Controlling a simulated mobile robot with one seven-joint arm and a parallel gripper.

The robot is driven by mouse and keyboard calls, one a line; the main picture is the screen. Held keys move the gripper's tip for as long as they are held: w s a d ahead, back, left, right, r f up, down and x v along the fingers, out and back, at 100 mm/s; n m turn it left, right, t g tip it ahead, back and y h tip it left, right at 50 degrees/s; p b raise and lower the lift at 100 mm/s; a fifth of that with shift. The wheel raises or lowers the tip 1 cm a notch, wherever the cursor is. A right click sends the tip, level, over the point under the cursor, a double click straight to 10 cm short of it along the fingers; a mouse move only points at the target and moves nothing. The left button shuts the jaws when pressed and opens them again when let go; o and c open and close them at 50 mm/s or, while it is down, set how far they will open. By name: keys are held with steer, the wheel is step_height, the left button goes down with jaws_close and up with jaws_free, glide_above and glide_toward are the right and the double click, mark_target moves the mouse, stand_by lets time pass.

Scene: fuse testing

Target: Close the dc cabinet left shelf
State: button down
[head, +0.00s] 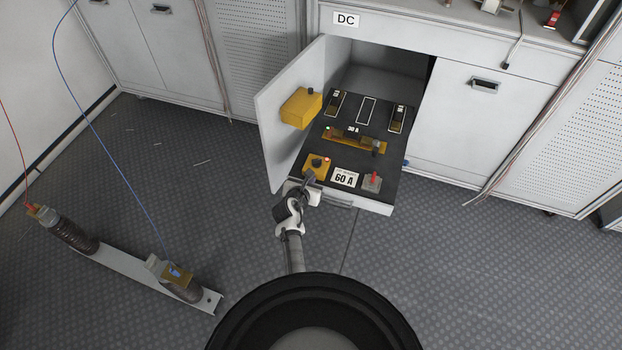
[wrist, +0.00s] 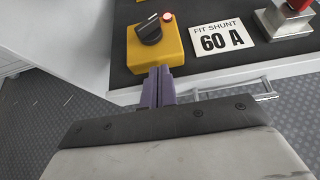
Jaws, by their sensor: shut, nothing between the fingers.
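The DC cabinet's left shelf (head: 378,207) is pulled out past the cabinet front, with a black top and a white front edge. A handle (wrist: 268,92) runs along that front. The shelf carries a yellow box with a black knob (wrist: 157,42), a "60 A" card (head: 344,177) and a red-topped switch (head: 372,182). The left door (head: 275,130) stands open. My gripper (head: 311,178) is shut and empty at the shelf's front left. In the wrist view its purple fingers (wrist: 158,76) reach the near side of the knob box; I cannot tell if they touch.
A yellow box (head: 300,108) sits on the open door's inner face. The right cabinet door (head: 465,115) is closed. Coils on a white bar (head: 135,270) lie on the floor at left, with wires rising. Floor right of the shelf is clear.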

steer(key=shift+w+d, duration=0.15)
steer(key=shift+w, duration=0.3)
